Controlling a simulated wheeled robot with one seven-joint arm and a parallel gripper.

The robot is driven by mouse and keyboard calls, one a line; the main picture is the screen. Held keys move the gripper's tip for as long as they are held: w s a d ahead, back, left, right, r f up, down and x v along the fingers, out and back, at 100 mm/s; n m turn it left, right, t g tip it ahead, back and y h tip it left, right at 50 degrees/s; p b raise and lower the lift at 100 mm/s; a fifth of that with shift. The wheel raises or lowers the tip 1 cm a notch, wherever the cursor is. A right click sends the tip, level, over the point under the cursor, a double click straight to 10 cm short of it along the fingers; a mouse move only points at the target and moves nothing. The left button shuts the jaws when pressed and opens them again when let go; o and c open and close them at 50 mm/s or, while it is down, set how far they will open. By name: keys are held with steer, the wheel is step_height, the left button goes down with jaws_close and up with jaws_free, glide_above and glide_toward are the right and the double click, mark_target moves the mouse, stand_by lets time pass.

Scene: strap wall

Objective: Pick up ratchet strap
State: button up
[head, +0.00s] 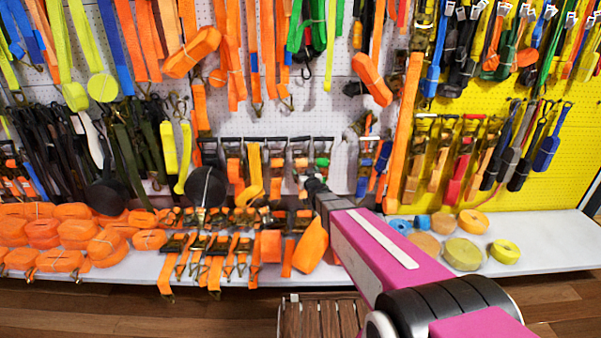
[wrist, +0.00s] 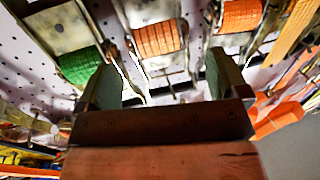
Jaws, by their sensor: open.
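Several ratchet straps with metal ratchets hang in a row on the white pegboard. In the wrist view an orange ratchet strap (wrist: 160,38) is ahead of the gap between my fingers. A green ratchet strap (wrist: 82,66) is at the left and another orange one (wrist: 240,15) at the upper right. In the head view the row includes an orange strap (head: 235,170) and a green one (head: 322,162). My gripper (wrist: 163,75) is open with nothing between its fingers. In the head view my gripper (head: 310,184) is small, in front of the row, its fingertips hard to make out.
A white shelf (head: 120,266) below holds orange strap bundles (head: 75,212) at left and rolls (head: 462,253) at right. Long orange straps (head: 403,130) hang close on the right of the row. A slatted wooden stool or crate (head: 318,315) stands on the floor in front.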

mark_target(301, 166)
steer(key=x, duration=0.8)
steer(key=shift+w+f, duration=0.1)
steer(key=shift+f, duration=0.1)
steer(key=c, duration=1.4)
